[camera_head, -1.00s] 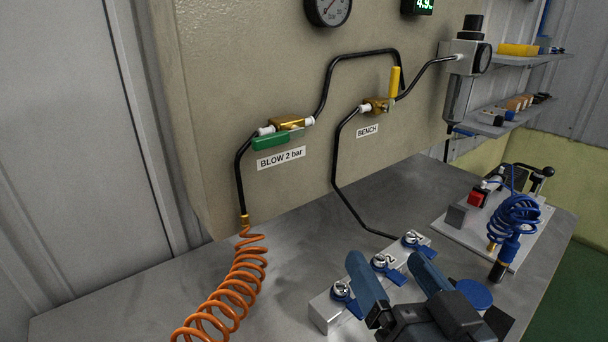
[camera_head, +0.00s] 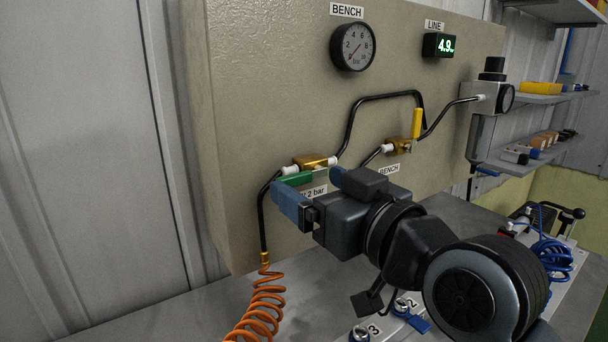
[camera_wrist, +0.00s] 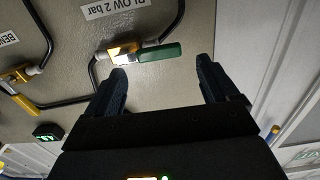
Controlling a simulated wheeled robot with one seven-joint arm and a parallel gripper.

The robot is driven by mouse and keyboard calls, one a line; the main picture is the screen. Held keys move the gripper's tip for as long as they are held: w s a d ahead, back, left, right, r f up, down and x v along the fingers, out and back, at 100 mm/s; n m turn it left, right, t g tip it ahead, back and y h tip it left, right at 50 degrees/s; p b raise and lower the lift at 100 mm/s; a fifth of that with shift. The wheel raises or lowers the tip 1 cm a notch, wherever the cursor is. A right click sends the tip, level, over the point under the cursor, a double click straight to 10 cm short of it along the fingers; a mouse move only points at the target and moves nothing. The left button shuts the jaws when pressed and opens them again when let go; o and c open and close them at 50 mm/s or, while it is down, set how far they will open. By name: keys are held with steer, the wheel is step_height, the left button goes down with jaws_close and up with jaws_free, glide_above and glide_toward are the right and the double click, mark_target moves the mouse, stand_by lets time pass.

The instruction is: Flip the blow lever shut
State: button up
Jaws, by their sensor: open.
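The blow lever is a green handle (camera_head: 296,179) on a brass valve (camera_head: 312,161) on the beige panel, above the "BLOW 2 bar" label. It lies roughly in line with the valve and its black hose. My gripper (camera_head: 308,180) is in front of the panel at the lever, partly covering the label. In the wrist view, the green handle (camera_wrist: 160,53) shows just beyond and between the open fingertips (camera_wrist: 162,70). The fingers hold nothing, and I see a gap to the handle there. The brass valve (camera_wrist: 122,49) is beyond the left finger.
The yellow bench lever (camera_head: 416,123) stands upright to the right. The bench gauge (camera_head: 353,47) and the line display (camera_head: 439,45) are above. An orange coiled hose (camera_head: 258,310) hangs below the blow valve. A numbered block (camera_head: 385,325) sits on the metal table (camera_head: 190,318) under my arm.

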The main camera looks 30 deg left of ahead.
mark_target(296, 176)
steer(key=shift+x, duration=1.55)
steer(key=c, duration=1.5)
